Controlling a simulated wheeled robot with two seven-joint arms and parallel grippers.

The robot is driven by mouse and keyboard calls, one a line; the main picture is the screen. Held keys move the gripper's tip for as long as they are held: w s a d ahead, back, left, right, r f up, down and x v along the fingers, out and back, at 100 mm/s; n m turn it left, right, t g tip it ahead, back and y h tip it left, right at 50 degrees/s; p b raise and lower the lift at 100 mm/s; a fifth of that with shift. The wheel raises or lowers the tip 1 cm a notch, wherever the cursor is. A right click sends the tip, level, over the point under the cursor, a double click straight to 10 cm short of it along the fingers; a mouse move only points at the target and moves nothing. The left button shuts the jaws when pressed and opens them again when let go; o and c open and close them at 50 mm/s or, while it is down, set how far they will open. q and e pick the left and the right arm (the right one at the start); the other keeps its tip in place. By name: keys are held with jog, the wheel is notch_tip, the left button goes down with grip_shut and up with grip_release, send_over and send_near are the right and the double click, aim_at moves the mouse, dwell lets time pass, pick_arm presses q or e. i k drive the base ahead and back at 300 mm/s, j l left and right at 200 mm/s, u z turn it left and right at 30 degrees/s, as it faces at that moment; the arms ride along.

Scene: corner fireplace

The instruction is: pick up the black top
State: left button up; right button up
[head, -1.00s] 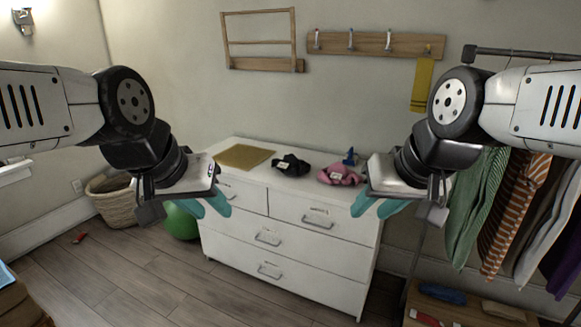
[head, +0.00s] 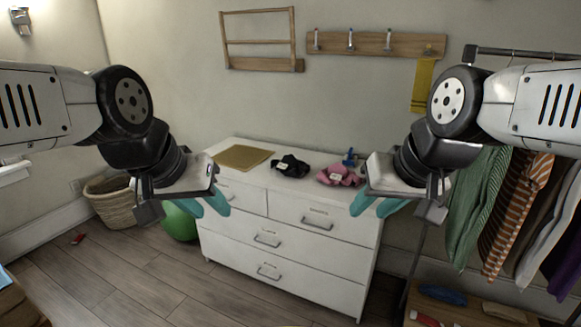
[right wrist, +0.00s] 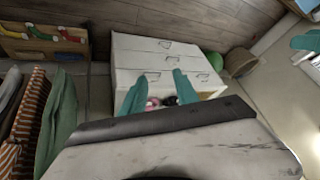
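The black top (head: 291,166) lies crumpled, with a small white tag, on top of the white dresser (head: 283,242). A pink garment (head: 338,176) lies to its right. My left gripper (head: 205,205) is open and empty, in front of the dresser's left part in the picture. My right gripper (head: 377,206) is open and empty, near the dresser's right end. In the right wrist view, its teal fingers (right wrist: 160,76) are spread, with the pink garment (right wrist: 153,103) and part of the black top (right wrist: 170,101) seen between them. Neither gripper touches the top.
A tan mat (head: 243,158) and a blue object (head: 350,158) are also on the dresser. A wicker basket (head: 112,203) and green ball (head: 179,224) stand to its left. Hanging clothes (head: 515,215) and a wooden crate (head: 450,314) are at the right. The floor in front looks clear.

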aim_at(289, 166)
jog(key=i+j, duration=0.1)
jog(key=i, duration=1.35)
jog(key=i+j+z, duration=0.1)
jog(key=i, duration=0.6)
